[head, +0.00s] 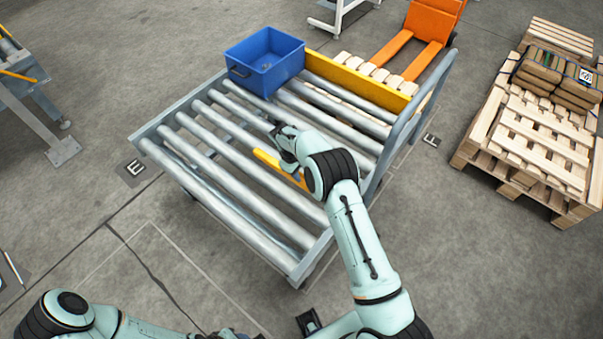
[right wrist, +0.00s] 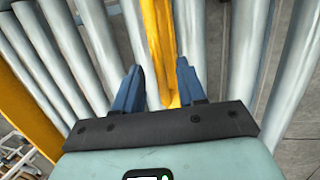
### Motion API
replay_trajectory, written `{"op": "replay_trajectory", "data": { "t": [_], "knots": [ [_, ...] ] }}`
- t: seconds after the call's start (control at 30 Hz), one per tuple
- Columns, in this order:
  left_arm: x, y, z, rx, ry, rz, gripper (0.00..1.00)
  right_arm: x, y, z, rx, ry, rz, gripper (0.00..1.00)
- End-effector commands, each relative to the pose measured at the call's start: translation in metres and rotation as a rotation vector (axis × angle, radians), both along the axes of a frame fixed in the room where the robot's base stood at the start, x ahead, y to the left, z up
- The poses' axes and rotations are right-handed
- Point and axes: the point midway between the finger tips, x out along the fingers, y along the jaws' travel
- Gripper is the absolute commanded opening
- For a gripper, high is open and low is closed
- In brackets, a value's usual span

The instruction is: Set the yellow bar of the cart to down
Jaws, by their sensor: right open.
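The cart (head: 190,180) is a grey frame with metal rollers. A narrow yellow bar (head: 265,158) lies in line with the rollers near the cart's middle; my right arm partly hides it. My right gripper (head: 284,142) is over the cart at the bar. In the right wrist view the bar (right wrist: 158,45) runs between the two blue fingers of the open gripper (right wrist: 157,88); whether they touch it is unclear. I cannot tell whether the bar stands raised or lowered.
A blue bin (head: 265,62) stands on the cart's far left corner. A yellow board (head: 360,85) closes the far end. A grey handle rail (head: 420,95) rises at the right. An orange pallet truck (head: 425,35) and stacked wooden pallets (head: 535,125) stand beyond.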

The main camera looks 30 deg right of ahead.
Motion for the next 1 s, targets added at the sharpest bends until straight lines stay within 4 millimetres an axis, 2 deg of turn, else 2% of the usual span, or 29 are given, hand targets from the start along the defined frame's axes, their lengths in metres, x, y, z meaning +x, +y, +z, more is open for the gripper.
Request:
{"op": "replay_trajectory", "data": {
  "t": [0.3,0.5,0.7,1.0],
  "knots": [
    [0.000,0.000,0.000,0.000,0.000,0.000,0.45,0.005,0.017,0.070,0.001,-0.002,0.002,0.40],
    [0.002,0.000,0.003,0.000,-0.002,0.000,0.45,0.007,0.025,0.102,0.001,0.000,0.001,0.40],
    [0.002,0.000,0.003,0.000,-0.002,0.000,0.45,0.007,0.028,0.113,0.001,0.003,0.000,0.40],
    [0.002,0.000,0.003,0.000,-0.002,0.000,0.45,0.007,0.028,0.113,0.001,0.003,0.000,0.40]
  ]
}}
